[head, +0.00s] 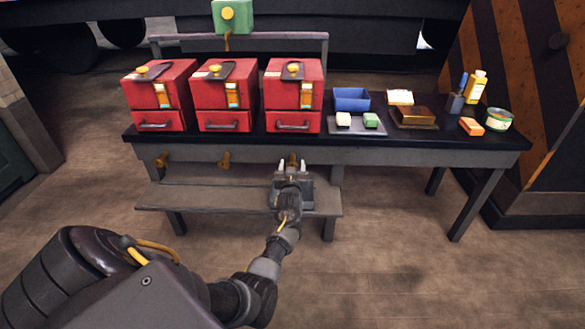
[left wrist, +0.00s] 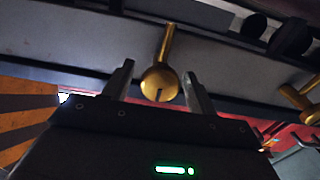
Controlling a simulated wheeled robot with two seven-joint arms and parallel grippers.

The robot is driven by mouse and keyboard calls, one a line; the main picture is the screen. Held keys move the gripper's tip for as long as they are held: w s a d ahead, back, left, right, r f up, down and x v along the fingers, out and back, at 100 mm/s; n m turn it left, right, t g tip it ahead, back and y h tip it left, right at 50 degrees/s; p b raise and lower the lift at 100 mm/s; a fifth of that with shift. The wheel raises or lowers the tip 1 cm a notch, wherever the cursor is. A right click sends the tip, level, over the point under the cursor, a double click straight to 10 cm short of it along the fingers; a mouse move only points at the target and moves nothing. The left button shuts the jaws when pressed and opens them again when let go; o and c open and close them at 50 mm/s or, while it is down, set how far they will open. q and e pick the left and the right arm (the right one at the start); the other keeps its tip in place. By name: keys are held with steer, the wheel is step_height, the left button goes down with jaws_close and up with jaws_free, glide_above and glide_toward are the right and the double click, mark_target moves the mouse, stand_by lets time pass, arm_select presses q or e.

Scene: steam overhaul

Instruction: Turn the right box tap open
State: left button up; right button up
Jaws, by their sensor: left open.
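The right red box (head: 292,98) stands on the dark bench, with a brass tap (head: 293,158) below it at the bench's front edge. My left gripper (head: 292,167) is open in front of this tap, its two fingers pointing at the bench. In the left wrist view the tap (left wrist: 160,82), with a round knob and a stem, shows between the open fingers (left wrist: 157,88), with a gap on both sides. I cannot tell how deep the fingers reach around it. My right gripper is not in view.
Two more brass taps, left (head: 162,160) and middle (head: 225,160), sit along the same bench edge (head: 400,158). A lower step (head: 225,198) lies below them.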

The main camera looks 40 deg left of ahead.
arm_select(q)
steer(key=c, duration=0.9)
steer(key=shift+c, duration=0.2)
